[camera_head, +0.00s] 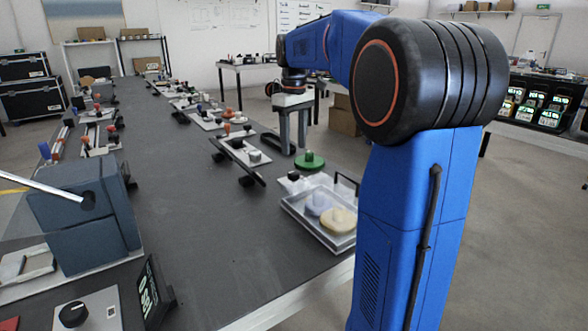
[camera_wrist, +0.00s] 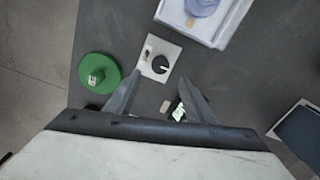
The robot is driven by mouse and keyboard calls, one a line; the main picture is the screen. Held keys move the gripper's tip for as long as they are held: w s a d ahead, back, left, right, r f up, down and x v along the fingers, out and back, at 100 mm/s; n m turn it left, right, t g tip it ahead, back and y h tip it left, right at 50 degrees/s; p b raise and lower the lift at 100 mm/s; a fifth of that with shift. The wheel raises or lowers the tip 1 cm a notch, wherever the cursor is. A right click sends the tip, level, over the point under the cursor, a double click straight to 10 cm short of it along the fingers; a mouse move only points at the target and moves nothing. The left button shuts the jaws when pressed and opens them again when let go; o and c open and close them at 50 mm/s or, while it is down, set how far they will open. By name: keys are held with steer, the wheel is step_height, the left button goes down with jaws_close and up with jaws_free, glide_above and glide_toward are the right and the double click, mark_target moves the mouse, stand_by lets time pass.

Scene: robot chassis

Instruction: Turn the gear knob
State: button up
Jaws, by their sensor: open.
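A black round knob (camera_wrist: 160,65) with a white pointer mark sits on a small white plate (camera_wrist: 150,50) in the wrist view. A green round disc (camera_wrist: 98,73) with a raised, labelled centre is left of it; it also shows in the head view (camera_head: 309,161). I cannot tell for sure which is the gear knob. My gripper (camera_wrist: 159,84) is open and empty, with its fingers apart. The black knob appears just beyond and between the fingertips, and no contact shows. In the head view my gripper (camera_head: 295,149) points down over the table, close to the green disc.
A clear tray (camera_head: 290,206) with round yellow and bluish pieces stands nearby. A small display (camera_wrist: 179,112) shows near the right finger. Several fixtures line the long dark table (camera_head: 215,230). A grey box (camera_head: 95,215) and another knob (camera_head: 73,314) are at the front left.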

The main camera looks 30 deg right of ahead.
mark_target(294, 171)
step_height(294, 171, down, 9)
stand_by(0.4)
steer(key=c, duration=1.1)
